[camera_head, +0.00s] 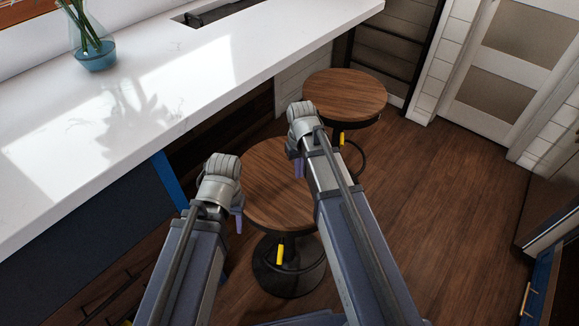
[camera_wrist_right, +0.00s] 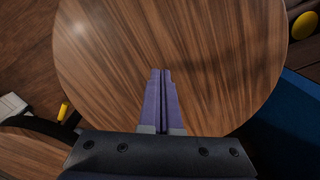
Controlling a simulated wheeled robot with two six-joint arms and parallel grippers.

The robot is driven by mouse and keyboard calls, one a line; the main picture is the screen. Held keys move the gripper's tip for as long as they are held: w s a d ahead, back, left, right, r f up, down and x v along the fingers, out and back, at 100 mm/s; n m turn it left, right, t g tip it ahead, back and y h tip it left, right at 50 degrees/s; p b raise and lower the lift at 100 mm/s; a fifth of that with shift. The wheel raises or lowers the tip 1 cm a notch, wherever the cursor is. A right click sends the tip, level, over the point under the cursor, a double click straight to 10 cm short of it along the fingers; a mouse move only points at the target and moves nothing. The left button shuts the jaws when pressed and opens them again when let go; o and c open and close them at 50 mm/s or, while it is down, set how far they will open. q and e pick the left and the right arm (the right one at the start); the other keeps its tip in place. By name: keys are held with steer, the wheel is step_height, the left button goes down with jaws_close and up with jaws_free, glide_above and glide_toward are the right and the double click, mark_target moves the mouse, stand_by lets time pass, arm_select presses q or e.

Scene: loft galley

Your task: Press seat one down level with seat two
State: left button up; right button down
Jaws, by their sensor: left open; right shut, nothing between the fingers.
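Two round wooden stool seats show in the head view: a near seat (camera_head: 262,200) and a far seat (camera_head: 345,94). The frames do not show which is seat one. My left gripper (camera_head: 238,222) is open at the near seat's left edge. My right gripper (camera_head: 298,168) is shut and empty over the near seat's right part. In the right wrist view its closed purple fingers (camera_wrist_right: 162,98) point across a large round seat (camera_wrist_right: 215,60); contact cannot be told. Part of another wooden seat (camera_wrist_right: 30,152) shows at lower left. My arms hide part of the near seat.
A yellow lever (camera_head: 281,254) hangs under the near seat, and another (camera_head: 341,138) under the far one. The white counter (camera_head: 150,105) runs along the left, with a glass vase (camera_head: 95,52) on it. Wooden floor (camera_head: 450,200) is open at right.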

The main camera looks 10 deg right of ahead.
step_height(320, 180, up, 4)
steer(key=p, duration=0.3)
steer(key=shift+r+p, duration=0.2)
steer(key=shift+p, duration=0.2)
steer(key=s+a+r+n+p, duration=0.1)
steer(key=s+a+r+p, duration=0.1)
steer(key=s+a, duration=0.3)
steer(key=s+a+r+n+h+p, duration=0.1)
steer(key=s+a+r+p, duration=0.2)
steer(key=s, duration=0.6)
steer(key=shift+s+a+r+p, duration=0.2)
steer(key=shift+a+r+p, duration=0.2)
steer(key=shift+a, duration=0.85)
